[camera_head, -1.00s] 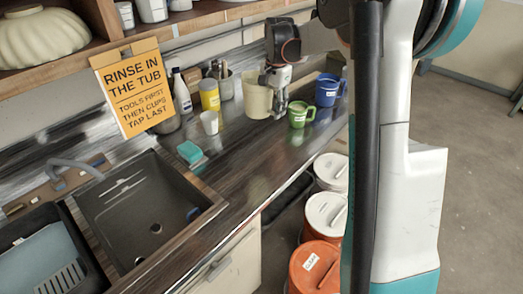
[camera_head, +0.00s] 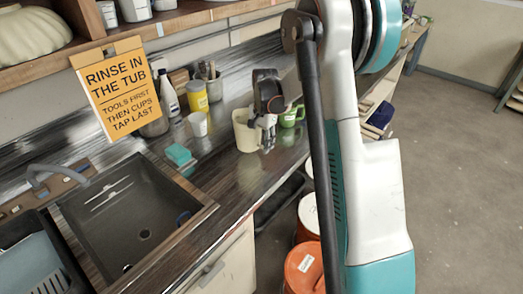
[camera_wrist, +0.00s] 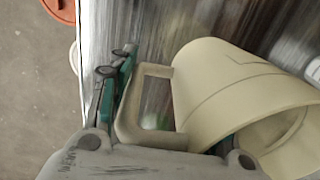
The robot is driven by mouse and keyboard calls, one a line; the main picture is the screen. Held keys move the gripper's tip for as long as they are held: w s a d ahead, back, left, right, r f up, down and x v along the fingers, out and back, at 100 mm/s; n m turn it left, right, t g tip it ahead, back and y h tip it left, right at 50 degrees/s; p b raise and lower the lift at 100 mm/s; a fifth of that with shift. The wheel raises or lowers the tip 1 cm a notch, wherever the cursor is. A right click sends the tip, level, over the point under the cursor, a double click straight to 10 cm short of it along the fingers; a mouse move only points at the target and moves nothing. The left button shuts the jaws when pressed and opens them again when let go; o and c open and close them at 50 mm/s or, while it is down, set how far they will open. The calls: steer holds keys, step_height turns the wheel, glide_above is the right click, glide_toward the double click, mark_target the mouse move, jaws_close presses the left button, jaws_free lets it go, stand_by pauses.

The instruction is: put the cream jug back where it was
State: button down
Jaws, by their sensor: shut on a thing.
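The cream jug (camera_head: 247,132) is upright over the counter in the head view, near its front edge. I cannot tell whether its base touches the counter. My gripper (camera_head: 266,122) is at the jug's right side, shut on its handle. In the wrist view the jug (camera_wrist: 235,95) fills the right side, mouth toward the lower right, with its squared handle at my gripper (camera_wrist: 150,125). The gripper hides part of the handle.
A green mug (camera_head: 291,117) stands just right of my gripper. A white cup (camera_head: 198,124), yellow container (camera_head: 197,97) and teal sponge (camera_head: 178,155) are to the left. The sink (camera_head: 130,222) lies further left. Lidded buckets (camera_head: 304,268) stand below the counter edge.

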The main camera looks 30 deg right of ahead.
mark_target(262, 146)
steer(key=shift+f+b, duration=0.35)
steer(key=shift+f, duration=1.6)
steer(key=shift+f, duration=0.15)
steer(key=c, duration=0.8)
jaws_free()
steer(key=shift+r, duration=0.2)
steer(key=r, duration=0.4)
steer(key=r+p, duration=0.1)
steer(key=r, duration=0.3)
steer(key=r+p, duration=0.1)
steer(key=r, duration=0.3)
steer(key=shift+s+d, duration=0.15)
steer(key=shift+s, duration=0.2)
